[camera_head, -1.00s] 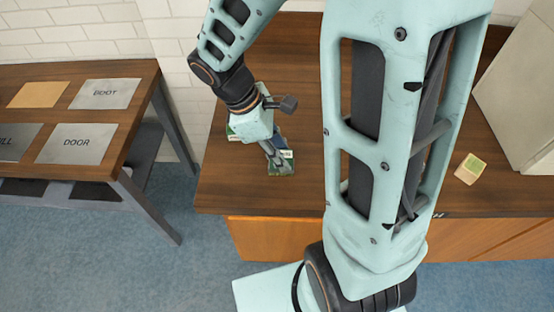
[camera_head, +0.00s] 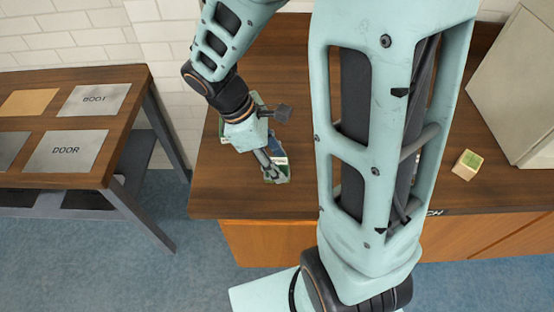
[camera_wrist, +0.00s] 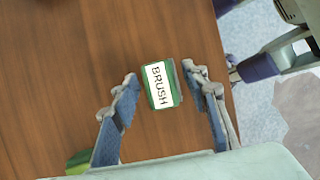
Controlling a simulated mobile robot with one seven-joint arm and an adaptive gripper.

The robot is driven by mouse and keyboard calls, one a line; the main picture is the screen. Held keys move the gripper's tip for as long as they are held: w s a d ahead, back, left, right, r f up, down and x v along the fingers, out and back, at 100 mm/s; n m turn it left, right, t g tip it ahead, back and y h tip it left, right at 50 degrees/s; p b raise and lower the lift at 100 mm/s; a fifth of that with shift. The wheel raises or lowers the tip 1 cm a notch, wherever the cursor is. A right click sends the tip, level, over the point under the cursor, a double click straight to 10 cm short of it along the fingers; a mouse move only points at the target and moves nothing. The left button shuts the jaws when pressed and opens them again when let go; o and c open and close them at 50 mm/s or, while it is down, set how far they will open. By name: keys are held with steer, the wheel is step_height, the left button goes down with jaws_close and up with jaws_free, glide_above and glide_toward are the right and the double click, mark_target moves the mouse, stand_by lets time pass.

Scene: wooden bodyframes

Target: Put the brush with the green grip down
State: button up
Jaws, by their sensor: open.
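The brush (camera_wrist: 160,84) shows in the wrist view as a green block with a white label reading BRUSH. It is between the two spread fingers of my gripper (camera_wrist: 165,102), with a gap to the left finger and a narrower one to the right finger. In the head view my gripper (camera_head: 271,165) points down at the left part of the wooden bench, and the brush's green end (camera_head: 277,176) shows at the fingertips. The brush appears to be at the bench top, but contact is hard to confirm. Its underside is hidden.
A green object (camera_wrist: 78,161) is partly visible beside the left finger. A small wood-and-green block (camera_head: 467,164) and a pale cabinet (camera_head: 515,95) stand at right. A labelled table (camera_head: 120,115) stands left across a gap.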

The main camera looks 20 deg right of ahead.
steer(key=p+v, duration=0.1)
steer(key=v, duration=1.1)
steer(key=shift+r, duration=0.2)
